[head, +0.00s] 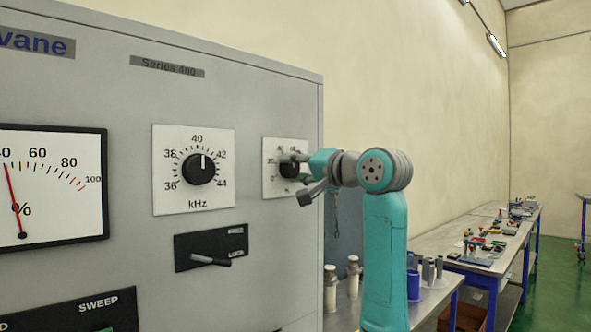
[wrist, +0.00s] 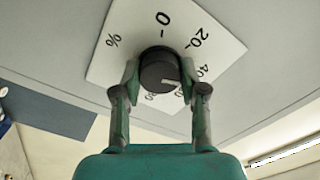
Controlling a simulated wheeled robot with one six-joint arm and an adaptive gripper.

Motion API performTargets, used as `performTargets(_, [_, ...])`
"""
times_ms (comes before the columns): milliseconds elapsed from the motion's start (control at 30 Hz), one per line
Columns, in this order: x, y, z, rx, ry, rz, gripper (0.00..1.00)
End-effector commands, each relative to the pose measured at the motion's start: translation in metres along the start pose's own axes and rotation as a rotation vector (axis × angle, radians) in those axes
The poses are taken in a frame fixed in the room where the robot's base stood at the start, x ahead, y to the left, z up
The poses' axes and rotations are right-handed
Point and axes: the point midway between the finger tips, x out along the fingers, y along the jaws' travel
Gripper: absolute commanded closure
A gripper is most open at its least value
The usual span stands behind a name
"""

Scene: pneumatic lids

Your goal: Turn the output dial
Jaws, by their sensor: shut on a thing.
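The output dial (wrist: 158,72) is a black round knob on a white square plate (wrist: 110,62) marked with % and numbers. In the wrist view its pale pointer line points down and slightly right. My gripper (wrist: 160,80) has a finger on each side of the knob and is shut on it. In the head view the dial (head: 289,169) is at the right of the grey panel, partly hidden by my gripper (head: 296,170). The lower part of its scale is hidden.
The grey cabinet (head: 105,95) also carries a kHz dial (head: 199,169), a lock lever (head: 210,260) and a % meter (head: 50,180). Benches (head: 480,240) with small items stand to the right along the wall. Green floor shows at far right.

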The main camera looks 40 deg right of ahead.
Motion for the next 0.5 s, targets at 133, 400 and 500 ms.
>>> performTargets(133, [0.0005, 0.0007, 0.0004, 0.0, -0.001, 0.001, 0.38])
performTargets(400, [0.0002, 0.0003, 0.0002, 0.0, -0.001, 0.001, 0.33])
performTargets(500, [-0.0018, 0.0003, -0.0002, -0.001, 0.0, 0.0, 0.33])
